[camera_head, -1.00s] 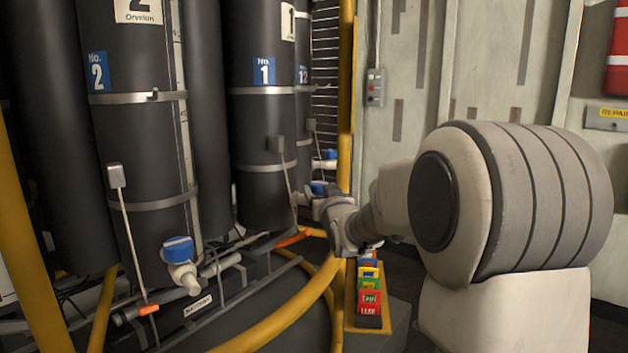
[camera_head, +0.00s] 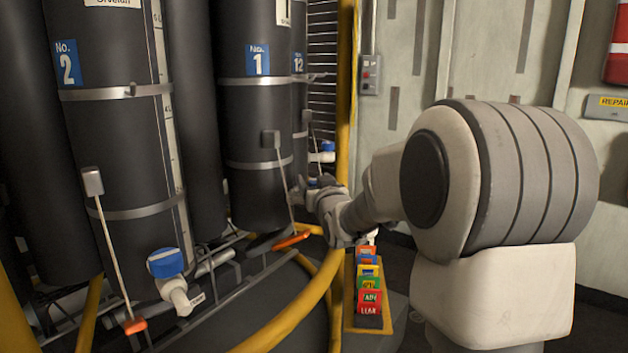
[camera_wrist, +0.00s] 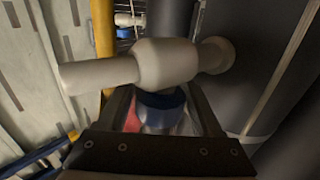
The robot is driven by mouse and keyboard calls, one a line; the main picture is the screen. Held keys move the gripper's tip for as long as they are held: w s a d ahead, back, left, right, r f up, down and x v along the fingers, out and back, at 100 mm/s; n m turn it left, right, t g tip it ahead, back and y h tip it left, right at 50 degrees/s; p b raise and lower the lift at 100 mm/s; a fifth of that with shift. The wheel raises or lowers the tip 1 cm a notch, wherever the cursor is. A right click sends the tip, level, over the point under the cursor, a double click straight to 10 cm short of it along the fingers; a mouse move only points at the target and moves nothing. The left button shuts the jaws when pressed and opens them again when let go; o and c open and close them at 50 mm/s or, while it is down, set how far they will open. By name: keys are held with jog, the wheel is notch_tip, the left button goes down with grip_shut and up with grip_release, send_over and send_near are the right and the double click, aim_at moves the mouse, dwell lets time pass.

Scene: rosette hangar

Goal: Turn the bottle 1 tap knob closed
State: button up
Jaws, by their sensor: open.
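Bottle 1 (camera_head: 250,120) is a tall black cylinder with a blue "No. 1" label (camera_head: 258,60) in the head view. In that view my gripper (camera_head: 310,192) is at the tap beside the bottle's lower right side, and hides most of it. In the wrist view the white tap body (camera_wrist: 165,66) crosses the upper middle. Its blue knob (camera_wrist: 162,104) is between my open gripper's fingers (camera_wrist: 163,112). The fingers lie on either side of the knob; I cannot tell whether they touch it. The knob's lower part is hidden.
Bottle 2 (camera_head: 110,150), with its own blue tap knob (camera_head: 165,263), stands at the left. Yellow pipes (camera_head: 344,110) run near my arm. A tray of coloured tags (camera_head: 368,300) stands below my gripper. Another blue knob (camera_head: 328,146) shows behind it.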

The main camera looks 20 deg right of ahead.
jog(key=shift+c, duration=0.3)
grip_shut()
jog(key=shift+m+h+b, duration=0.6)
jog(key=shift+h+b, duration=0.1)
jog(key=shift+h, duration=0.2)
jog(key=shift+s+d+r+m+g+h+p, duration=0.1)
jog(key=shift+s+d+m+g+h+p, duration=0.3)
jog(key=shift+m+g+h+p, duration=1.9)
jog(key=shift+s+d+m+g+h+p, duration=0.4)
jog(key=shift+m+g+h+p, duration=1.35)
jog(key=shift+g+h+p, duration=0.55)
jog(key=shift+s+d+r+m+g+h+p, duration=0.1)
jog(key=shift+s+d+m+g+h+p, duration=0.3)
jog(key=shift+m+g+h+p, duration=1.9)
jog(key=shift+d+y+p, duration=0.15)
jog(key=shift+y+p, duration=0.15)
jog(key=shift+y, duration=0.1)
